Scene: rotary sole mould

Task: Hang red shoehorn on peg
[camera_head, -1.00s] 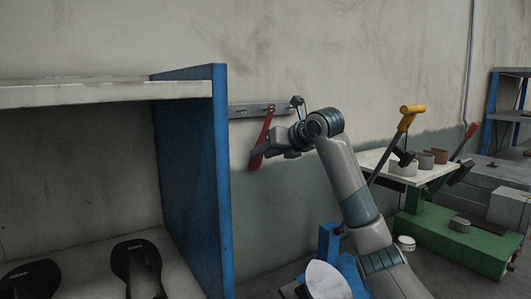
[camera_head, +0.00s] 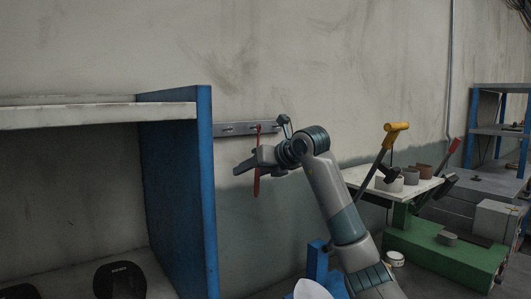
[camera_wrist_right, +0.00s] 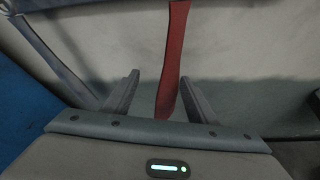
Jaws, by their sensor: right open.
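The red shoehorn (camera_head: 257,184) hangs close to upright against the wall, its top end at the grey peg rail (camera_head: 232,129). Whether its hole is around a peg is too small to tell. My right gripper (camera_head: 248,166) is in front of the shoehorn and hides part of its middle. In the right wrist view the red shoehorn (camera_wrist_right: 174,50) runs down between the two fingers of the open gripper (camera_wrist_right: 159,78), with a gap on the left side; contact on the right side is unclear. My left gripper is not in view.
A blue-sided shelf (camera_head: 180,190) stands close on the left, with black soles (camera_head: 120,281) inside. On the right, a white-topped table (camera_head: 365,181) holds several round pieces beside a yellow-handled lever (camera_head: 396,127).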

